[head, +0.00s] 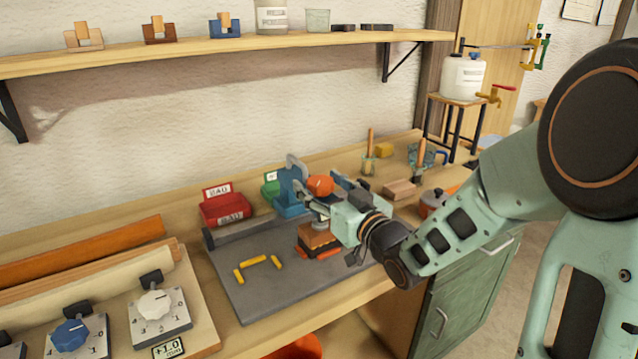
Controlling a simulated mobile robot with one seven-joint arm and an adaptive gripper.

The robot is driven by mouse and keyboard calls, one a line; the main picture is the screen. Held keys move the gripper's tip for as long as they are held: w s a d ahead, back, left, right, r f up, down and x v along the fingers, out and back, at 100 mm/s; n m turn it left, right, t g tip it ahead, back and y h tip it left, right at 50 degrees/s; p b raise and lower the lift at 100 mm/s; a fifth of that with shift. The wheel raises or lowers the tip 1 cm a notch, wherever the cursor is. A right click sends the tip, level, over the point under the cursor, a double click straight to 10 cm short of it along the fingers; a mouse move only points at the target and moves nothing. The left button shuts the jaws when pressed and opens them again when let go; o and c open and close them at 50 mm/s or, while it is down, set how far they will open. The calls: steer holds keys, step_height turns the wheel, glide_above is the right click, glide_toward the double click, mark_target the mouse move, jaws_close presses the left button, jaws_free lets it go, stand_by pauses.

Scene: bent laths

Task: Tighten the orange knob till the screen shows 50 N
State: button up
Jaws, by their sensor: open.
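My gripper hides part of the clamp's right side. No screen with a force reading can be made out in this view.
Yellow pieces (258,265) lie on the mat. Dial boxes (158,308) stand at the lower left. Wooden blocks (399,190) and a pot (433,202) are to the right. A shelf (230,46) runs above the bench.

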steer(key=c, duration=1.2)
steer(key=m+t+h+b, duration=0.1)
steer(key=h+b, duration=0.1)
steer(key=b, duration=0.1)
steer(key=shift+a+f, duration=0.1)
steer(key=shift+f, duration=0.05)
steer(key=shift+m+t+h+b, duration=0.4)
steer(key=shift+m+h+b, duration=0.3)
steer(key=shift+b, duration=0.35)
steer(key=shift+r, duration=0.2)
steer(key=o, duration=1.2)
steer(key=shift+w+d+r+y+p, duration=0.1)
steer(key=shift+d+r+y+p, duration=0.15)
steer(key=shift+p, duration=0.85)
